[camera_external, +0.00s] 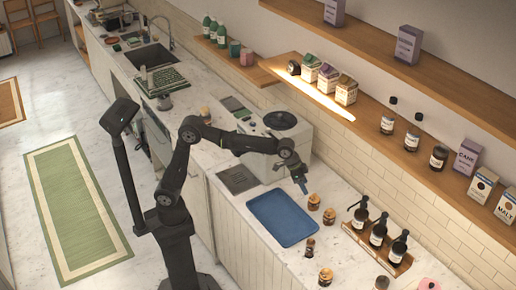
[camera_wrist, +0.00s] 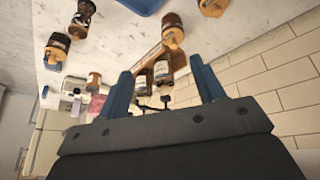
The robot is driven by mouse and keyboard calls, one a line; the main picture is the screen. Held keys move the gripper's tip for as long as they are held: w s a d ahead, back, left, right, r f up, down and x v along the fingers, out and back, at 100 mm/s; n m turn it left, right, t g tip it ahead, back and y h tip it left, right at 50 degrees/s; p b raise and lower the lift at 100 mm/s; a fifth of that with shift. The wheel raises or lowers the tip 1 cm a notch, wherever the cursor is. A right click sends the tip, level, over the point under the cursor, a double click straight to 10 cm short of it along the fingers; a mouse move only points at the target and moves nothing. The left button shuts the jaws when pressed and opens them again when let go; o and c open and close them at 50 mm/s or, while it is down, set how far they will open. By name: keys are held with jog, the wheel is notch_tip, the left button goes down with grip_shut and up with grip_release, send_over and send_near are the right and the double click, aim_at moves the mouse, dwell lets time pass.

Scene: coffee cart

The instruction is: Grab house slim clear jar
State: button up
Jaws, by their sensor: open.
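Several small jars with tan or dark lids and dark contents stand on the white counter around the blue tray. One jar (camera_external: 314,202) is just below my gripper (camera_external: 303,186), with another jar (camera_external: 329,216) beside it. A slimmer jar (camera_external: 310,248) stands off the tray's near right corner, and another jar (camera_external: 325,277) is closer to the camera. The labels are too small to tell which is the house slim clear jar. In the wrist view, my gripper (camera_wrist: 163,82) has its blue fingers wide apart, with no jar held between them. Jars show beyond them, including a dark one (camera_wrist: 82,18).
The blue tray (camera_external: 283,218) lies empty on the counter. Pump bottles (camera_external: 378,233) stand on a wooden rack to the right, near the tiled wall. The coffee machine (camera_external: 265,142) is behind my arm. Wall shelves (camera_external: 400,130) hold bottles and cartons above.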

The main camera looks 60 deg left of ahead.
aim_at(309, 240)
jog(key=s+d+f+m+g, duration=0.1)
jog(key=s+d+f+m, duration=0.4)
jog(key=s+d, duration=0.65)
jog(key=x, duration=1.1)
jog(key=shift+w+d+r, duration=0.1)
jog(key=shift+d, duration=0.25)
jog(key=shift+d+x, duration=0.15)
jog(key=shift+x, duration=1.45)
jog(key=shift+d+x, duration=0.15)
jog(key=shift+x, duration=1.4)
jog(key=shift+s, duration=0.2)
grip_shut()
jog(key=shift+r, duration=0.1)
